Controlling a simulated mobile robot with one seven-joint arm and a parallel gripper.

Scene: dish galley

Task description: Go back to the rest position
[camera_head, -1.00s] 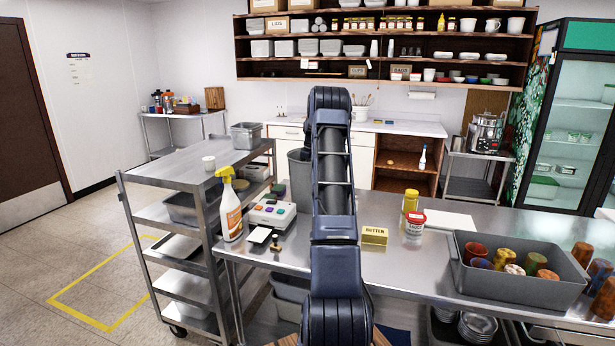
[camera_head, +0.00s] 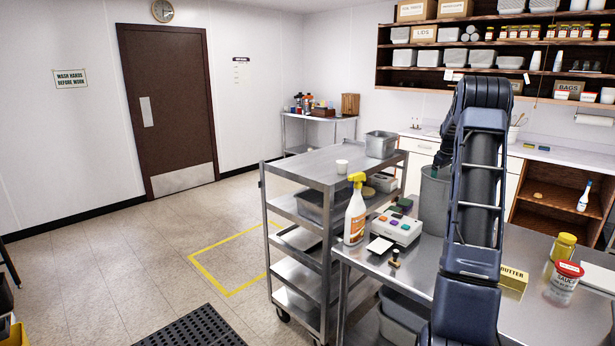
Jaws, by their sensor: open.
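My arm (camera_head: 476,190) rises in front of the camera at the right of the view. A small dark end part, which looks like my gripper (camera_head: 438,164), shows just left of the arm, above or in front of the grey bin (camera_head: 433,200). Most of it is hidden behind my arm, and its fingertips are not clear. I see nothing held in it.
A steel cart (camera_head: 325,170) stands left of the steel counter (camera_head: 415,265). The counter carries a spray bottle (camera_head: 355,210), a button box (camera_head: 397,228), a butter box (camera_head: 513,279) and a sauce tub (camera_head: 564,283). Open floor (camera_head: 130,255) lies left, with a black mat (camera_head: 192,328).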

